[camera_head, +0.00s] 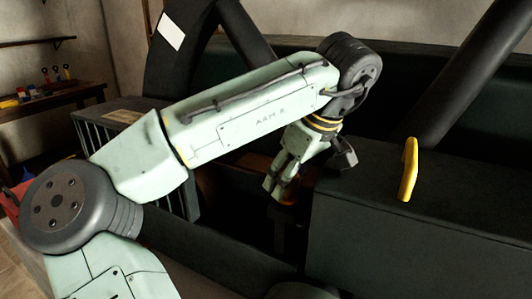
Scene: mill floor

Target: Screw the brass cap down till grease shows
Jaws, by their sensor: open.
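My gripper (273,191) points down over a dark recess in the machine, in the middle of the view. A dull reddish-brown surface (225,190) shows behind the gripper, partly hidden by my arm. No grease can be seen. I cannot tell whether the fingers touch anything.
A dark machine housing (430,225) stands close on the right of the gripper, with a yellow handle (409,170) on top. Thick dark bars slant up behind. A slatted grey box (100,128) stands behind my arm. A workbench (50,98) with small coloured items is at the far left.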

